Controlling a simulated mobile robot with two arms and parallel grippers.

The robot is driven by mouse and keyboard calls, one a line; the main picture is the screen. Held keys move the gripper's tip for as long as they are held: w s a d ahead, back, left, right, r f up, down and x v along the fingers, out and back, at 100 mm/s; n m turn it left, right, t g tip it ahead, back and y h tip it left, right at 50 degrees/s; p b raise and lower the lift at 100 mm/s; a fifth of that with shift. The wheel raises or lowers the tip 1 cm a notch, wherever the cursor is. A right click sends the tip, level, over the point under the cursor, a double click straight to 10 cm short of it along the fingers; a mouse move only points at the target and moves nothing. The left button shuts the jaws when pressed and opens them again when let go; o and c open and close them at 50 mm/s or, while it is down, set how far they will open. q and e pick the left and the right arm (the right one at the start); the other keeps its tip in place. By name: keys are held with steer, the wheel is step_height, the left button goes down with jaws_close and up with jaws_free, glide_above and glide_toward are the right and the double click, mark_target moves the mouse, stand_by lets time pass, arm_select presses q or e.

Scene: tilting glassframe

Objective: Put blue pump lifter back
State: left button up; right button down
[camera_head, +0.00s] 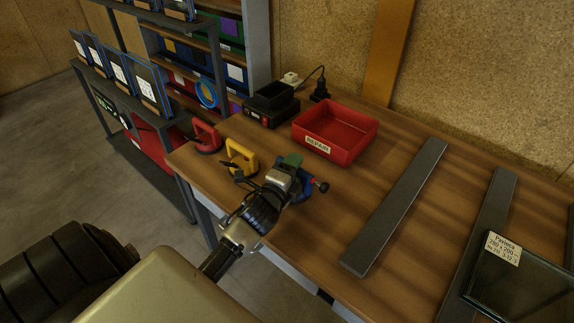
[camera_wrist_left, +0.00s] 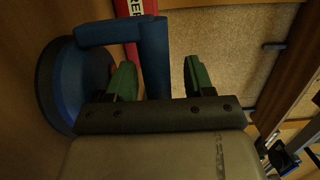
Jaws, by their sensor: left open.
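The blue pump lifter (camera_head: 306,190) stands on the wooden table, partly hidden behind my left gripper (camera_head: 294,168). In the left wrist view the blue pump lifter (camera_wrist_left: 154,50) shows its handle between the two green fingers and its round cup to the left. My left gripper (camera_wrist_left: 160,80) is open there, with gaps visible on both sides of the handle. A yellow lifter (camera_head: 241,155) and a red lifter (camera_head: 206,136) stand to the left along the table edge. My right gripper is in neither view.
A red bin (camera_head: 335,131) labelled REPAIR stands behind the lifter. A black device (camera_head: 271,104) sits at the back left. Dark bars (camera_head: 397,210) and a glass pane (camera_head: 520,283) lie to the right. A shelf rack (camera_head: 140,80) stands left.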

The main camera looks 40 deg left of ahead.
arm_select(q)
steer(key=s, duration=0.7)
steer(key=s+d+b, duration=0.1)
steer(key=s, duration=0.2)
steer(key=shift+s+d, duration=0.1)
steer(key=shift+s, duration=0.2)
steer(key=shift+s+d, duration=0.1)
steer(key=shift+s, duration=0.55)
